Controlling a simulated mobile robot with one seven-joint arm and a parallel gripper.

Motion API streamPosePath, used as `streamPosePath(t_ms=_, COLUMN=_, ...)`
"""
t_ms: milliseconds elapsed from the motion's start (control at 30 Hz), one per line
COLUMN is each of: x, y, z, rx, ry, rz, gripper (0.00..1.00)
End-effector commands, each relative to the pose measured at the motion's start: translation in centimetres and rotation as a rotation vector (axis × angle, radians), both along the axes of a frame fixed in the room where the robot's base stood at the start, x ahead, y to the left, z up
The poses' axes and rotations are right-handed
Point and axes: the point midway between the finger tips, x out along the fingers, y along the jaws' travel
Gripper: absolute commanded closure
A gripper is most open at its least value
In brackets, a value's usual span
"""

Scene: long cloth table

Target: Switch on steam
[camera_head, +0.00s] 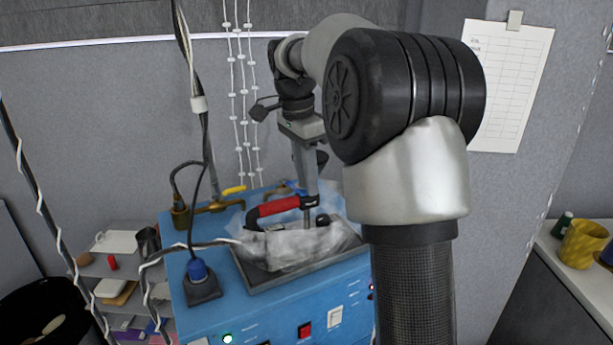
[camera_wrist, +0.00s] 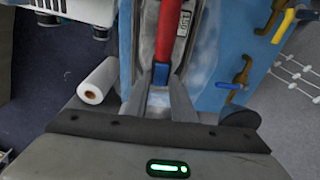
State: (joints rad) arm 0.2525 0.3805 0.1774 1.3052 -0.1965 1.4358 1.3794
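A blue steam unit (camera_head: 185,285) stands in the middle of the head view. A red-handled iron (camera_head: 278,207) rests on its dark tray (camera_head: 243,277), with a whitish translucent haze or cover around its body. Its red handle (camera_wrist: 168,30) ends in a blue piece (camera_wrist: 160,73) in the wrist view. My gripper (camera_wrist: 160,80) is at that end, with one finger on each side of the blue piece. I cannot tell whether the fingers touch it. The front panel has a red switch (camera_head: 304,330), a white switch (camera_head: 335,317) and a lit green lamp (camera_head: 227,338); labels are unreadable.
Brass valves with a yellow lever (camera_head: 233,190) and a blue lever (camera_wrist: 232,86) sit at the unit's back. A cable and hoses hang at the left. A shelf (camera_head: 100,270) with small items stands left; a counter with a yellow cup (camera_head: 583,245) is right.

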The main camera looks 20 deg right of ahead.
Motion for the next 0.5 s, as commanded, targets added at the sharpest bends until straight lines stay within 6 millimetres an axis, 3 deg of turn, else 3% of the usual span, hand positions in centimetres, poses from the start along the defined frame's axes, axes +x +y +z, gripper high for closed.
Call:
streamPosePath(t_ms=67, x=0.0, y=0.0, z=0.0, rx=0.000, ry=0.000, rz=0.000, gripper=0.64)
streamPosePath(t_ms=367, x=0.0, y=0.0, z=0.1, rx=-0.001, ry=-0.001, rz=0.000, gripper=0.64)
streamPosePath(t_ms=500, x=0.1, y=0.2, z=1.3, rx=-0.002, ry=-0.002, rz=0.000, gripper=0.64)
